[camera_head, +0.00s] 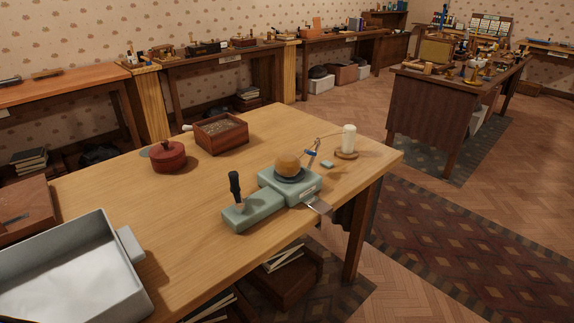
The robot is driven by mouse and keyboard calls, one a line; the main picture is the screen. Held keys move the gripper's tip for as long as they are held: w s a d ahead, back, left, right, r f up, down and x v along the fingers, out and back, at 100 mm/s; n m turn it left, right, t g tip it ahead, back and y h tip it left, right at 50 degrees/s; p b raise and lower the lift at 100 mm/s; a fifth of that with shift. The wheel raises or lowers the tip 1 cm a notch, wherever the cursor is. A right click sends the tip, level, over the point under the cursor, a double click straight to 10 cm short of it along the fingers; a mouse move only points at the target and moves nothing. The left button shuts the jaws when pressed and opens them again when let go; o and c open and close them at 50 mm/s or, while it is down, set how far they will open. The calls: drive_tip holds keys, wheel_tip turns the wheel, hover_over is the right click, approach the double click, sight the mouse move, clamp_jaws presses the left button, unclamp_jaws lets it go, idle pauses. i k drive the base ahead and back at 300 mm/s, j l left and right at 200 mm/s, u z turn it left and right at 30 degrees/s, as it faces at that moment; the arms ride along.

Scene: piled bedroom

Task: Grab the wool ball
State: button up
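A round orange-brown ball (288,165), which looks like the wool ball, sits on a dark round plate on top of a pale green device (268,203). The device stands near the right front edge of the wooden table (190,215) and has an upright black handle (235,186) on its left part. A thin bent arm with a blue piece (311,152) rises just right of the ball. The ball's upper part is uncovered. My gripper is not in this view.
A white candle-like cylinder (349,139) on a round base stands right of the ball. A red lidded pot (167,156) and an open wooden box (221,134) stand farther back. A grey metal tray (125,268) fills the lower left. The front middle of the tabletop is clear.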

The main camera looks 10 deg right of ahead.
sight(286, 164)
drive_tip(key=i+l, duration=0.2)
drive_tip(key=l, duration=0.15)
drive_tip(key=i+l, duration=0.2)
drive_tip(key=l, duration=0.15)
drive_tip(key=i+l, duration=0.2)
drive_tip(key=l, duration=0.2)
drive_tip(key=i+l, duration=0.2)
drive_tip(key=l, duration=0.15)
drive_tip(key=i, duration=0.5)
drive_tip(key=u, duration=0.05)
